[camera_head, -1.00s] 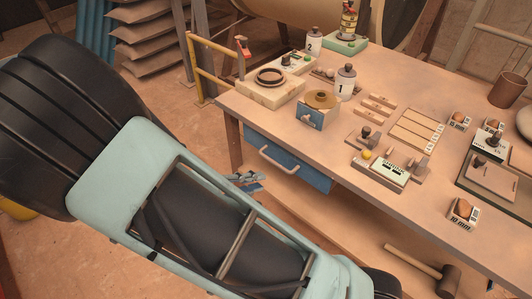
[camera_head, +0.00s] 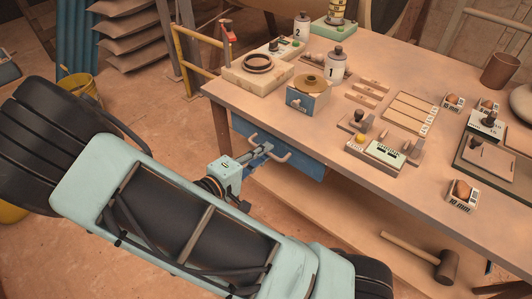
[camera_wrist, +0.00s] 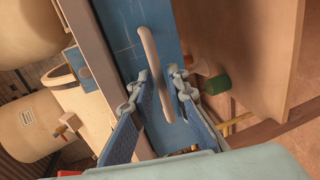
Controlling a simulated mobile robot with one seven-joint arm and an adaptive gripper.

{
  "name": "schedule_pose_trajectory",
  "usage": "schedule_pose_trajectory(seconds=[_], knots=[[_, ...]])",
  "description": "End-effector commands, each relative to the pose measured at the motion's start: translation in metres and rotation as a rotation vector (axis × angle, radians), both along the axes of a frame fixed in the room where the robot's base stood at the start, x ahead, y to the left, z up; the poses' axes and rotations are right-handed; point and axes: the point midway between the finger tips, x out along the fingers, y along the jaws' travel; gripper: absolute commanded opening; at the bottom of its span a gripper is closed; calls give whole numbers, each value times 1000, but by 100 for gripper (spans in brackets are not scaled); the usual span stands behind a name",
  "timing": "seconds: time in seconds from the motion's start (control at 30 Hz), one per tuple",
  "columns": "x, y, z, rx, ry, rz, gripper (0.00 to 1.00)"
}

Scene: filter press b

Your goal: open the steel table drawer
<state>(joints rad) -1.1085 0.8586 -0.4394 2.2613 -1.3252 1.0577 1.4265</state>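The steel table drawer has a blue front (camera_head: 307,168) under the left end of the tabletop and looks closed. Its pale bar handle (camera_head: 281,158) is partly covered by my gripper (camera_head: 262,152) in the head view. In the wrist view the handle (camera_wrist: 148,50) runs down between the two fingers of my gripper (camera_wrist: 160,88), in front of the blue drawer front (camera_wrist: 118,25). The fingers are open, with a gap on each side of the handle. I cannot tell if either finger touches it.
The wooden tabletop (camera_head: 350,195) carries a small blue-fronted box (camera_head: 306,98), bottles and wooden blocks. A mallet (camera_head: 435,262) lies on the lower shelf. A yellow rail (camera_head: 190,65) stands left of the table. The floor before the drawer is open apart from my arm.

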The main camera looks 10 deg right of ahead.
Motion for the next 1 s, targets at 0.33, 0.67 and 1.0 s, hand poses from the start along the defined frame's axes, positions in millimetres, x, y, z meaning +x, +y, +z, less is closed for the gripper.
schedule_pose_trajectory(seconds=[0.33,0.67,1.0], knots=[[7,-11,-3,-1,1,-1,15],[7,-10,-2,-1,1,-1,0],[7,-10,-2,-1,1,0,0]])
